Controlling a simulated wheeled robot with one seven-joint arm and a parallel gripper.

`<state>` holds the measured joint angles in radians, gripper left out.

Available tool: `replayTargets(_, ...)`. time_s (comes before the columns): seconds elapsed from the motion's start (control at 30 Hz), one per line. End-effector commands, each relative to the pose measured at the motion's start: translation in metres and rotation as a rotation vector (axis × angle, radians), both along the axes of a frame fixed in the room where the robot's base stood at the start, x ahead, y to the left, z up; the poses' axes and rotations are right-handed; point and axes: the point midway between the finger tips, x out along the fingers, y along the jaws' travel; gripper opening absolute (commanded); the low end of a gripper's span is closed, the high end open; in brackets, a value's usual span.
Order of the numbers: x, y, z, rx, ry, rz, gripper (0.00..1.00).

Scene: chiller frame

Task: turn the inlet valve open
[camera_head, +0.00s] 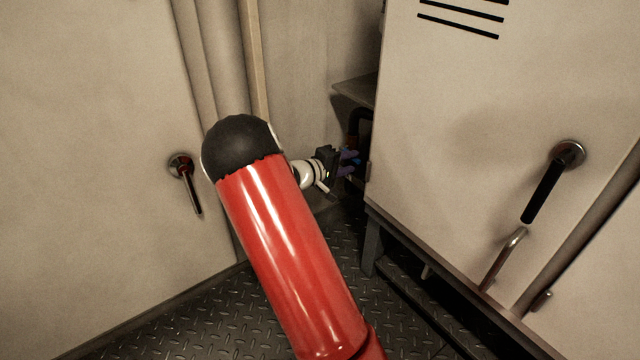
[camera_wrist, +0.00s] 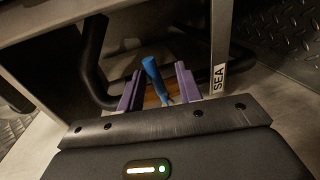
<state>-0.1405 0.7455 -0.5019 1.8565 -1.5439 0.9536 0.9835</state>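A blue valve handle (camera_wrist: 152,72) stands between the two purple fingers of my gripper (camera_wrist: 158,90) in the wrist view. A gap shows between the handle and the right finger; contact with the left finger is hard to tell. In the head view my gripper (camera_head: 350,160) reaches into the dark opening beside the cabinet, and a small bit of blue shows at its fingers. The valve's body is mostly hidden behind the gripper.
A white label reading SEA (camera_wrist: 218,79) is on a frame post right of the fingers. A black curved pipe (camera_wrist: 93,65) runs close on the left. The beige cabinet (camera_head: 470,120) with a black-gripped handle (camera_head: 543,190) borders the opening. A door lever (camera_head: 190,187) is at left.

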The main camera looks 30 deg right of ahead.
Motion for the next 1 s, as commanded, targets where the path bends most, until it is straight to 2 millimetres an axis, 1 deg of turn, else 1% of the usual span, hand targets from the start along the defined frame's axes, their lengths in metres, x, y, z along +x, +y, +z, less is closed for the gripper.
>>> replayTargets(0.03,0.0,0.011,0.004,0.001,-0.001,0.004,0.35)
replayTargets(0.17,-0.002,0.037,0.009,0.0,0.001,0.004,0.35)
replayTargets(0.2,-0.006,0.042,0.014,0.008,-0.003,-0.006,0.35)
replayTargets(0.27,-0.017,0.042,0.024,0.056,-0.019,-0.035,0.35)
replayTargets(0.47,-0.046,0.056,0.047,0.2,-0.049,-0.101,0.35)
replayTargets(0.77,-0.087,0.086,0.079,0.417,-0.094,-0.158,0.35)
replayTargets(1.0,-0.117,0.115,0.103,0.585,-0.128,-0.166,0.35)
